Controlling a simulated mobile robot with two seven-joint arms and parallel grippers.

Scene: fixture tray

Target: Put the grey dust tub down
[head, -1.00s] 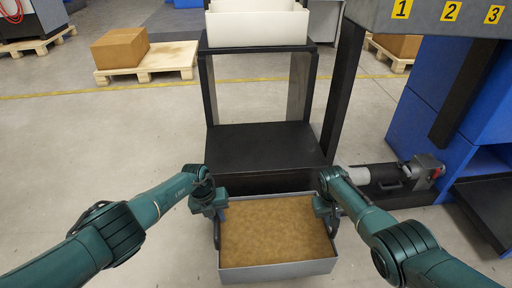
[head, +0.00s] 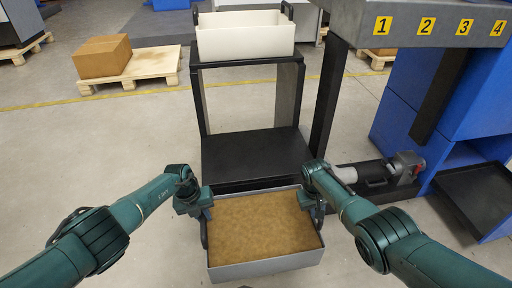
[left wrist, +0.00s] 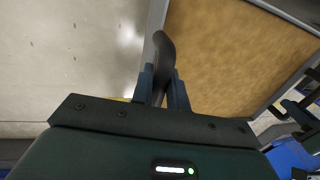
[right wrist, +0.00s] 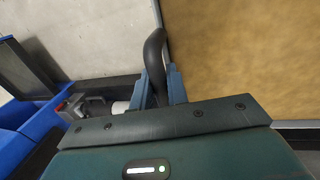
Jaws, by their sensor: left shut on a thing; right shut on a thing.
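The grey dust tub (head: 262,268) is a rectangular grey box filled with brown dust, at the bottom middle of the head view. My left gripper (head: 204,212) is shut on the black handle at its left side; the left wrist view shows this handle (left wrist: 163,55) between the fingers. My right gripper (head: 313,203) is shut on the handle at its right side, and the right wrist view shows that handle (right wrist: 154,60) between the fingers. The tub looks about level, in front of the black stand (head: 255,150). Its underside is hidden.
A white bin (head: 240,42) stands on top of the black stand, above its bare lower shelf. A grey bench with numbered yellow labels (head: 426,26) is at the right. A motor-like unit (head: 402,168) and a black tray (head: 480,195) lie near blue cabinets.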

